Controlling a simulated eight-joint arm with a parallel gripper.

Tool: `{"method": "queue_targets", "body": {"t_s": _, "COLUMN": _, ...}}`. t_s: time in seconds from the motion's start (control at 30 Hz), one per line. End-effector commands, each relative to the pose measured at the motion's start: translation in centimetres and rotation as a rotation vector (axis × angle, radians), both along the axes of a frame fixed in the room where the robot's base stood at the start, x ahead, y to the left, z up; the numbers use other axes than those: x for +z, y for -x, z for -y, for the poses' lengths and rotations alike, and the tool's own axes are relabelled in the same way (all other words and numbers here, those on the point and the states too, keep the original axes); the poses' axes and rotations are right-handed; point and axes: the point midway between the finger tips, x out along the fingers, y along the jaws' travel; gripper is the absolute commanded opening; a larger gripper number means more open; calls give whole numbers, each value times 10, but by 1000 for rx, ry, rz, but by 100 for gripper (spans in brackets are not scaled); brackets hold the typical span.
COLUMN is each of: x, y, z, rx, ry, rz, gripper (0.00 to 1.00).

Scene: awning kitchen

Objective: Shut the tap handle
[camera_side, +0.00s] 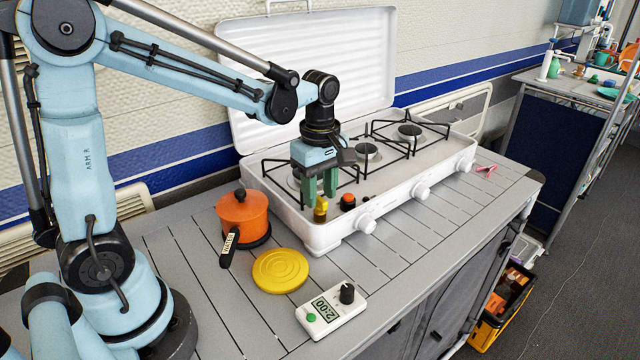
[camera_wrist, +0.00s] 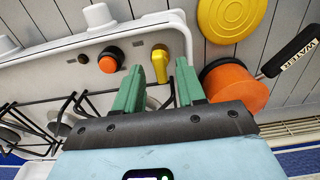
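The yellow tap handle (camera_side: 320,207) stands on the front left corner of the white stove's top (camera_side: 300,212). In the wrist view the tap handle (camera_wrist: 160,65) is elongated, running roughly parallel to my fingers. My gripper (camera_side: 319,192) has two green fingers pointing down just above and behind the handle. In the wrist view my gripper (camera_wrist: 160,66) is open, with the handle appearing between the fingertips and a visible gap on each side. I cannot tell whether the tips reach down to the handle's height.
An orange-red knob (camera_side: 348,200) sits close to the right of the handle. Black burner grates (camera_side: 400,130) lie beyond. An orange pot (camera_side: 243,215), a yellow lid (camera_side: 280,270) and a white timer (camera_side: 331,312) are on the slatted counter. The stove's raised lid (camera_side: 320,65) stands behind.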

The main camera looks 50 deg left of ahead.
Motion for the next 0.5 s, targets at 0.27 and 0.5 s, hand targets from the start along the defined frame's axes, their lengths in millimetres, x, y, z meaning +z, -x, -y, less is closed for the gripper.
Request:
{"method": "queue_targets", "body": {"t_s": 0.27, "x": -7, "y": 0, "z": 0, "rx": 0, "ry": 0, "rz": 0, "gripper": 39}}
{"method": "queue_targets", "body": {"t_s": 0.5, "x": -7, "y": 0, "z": 0, "rx": 0, "ry": 0, "rz": 0, "gripper": 27}}
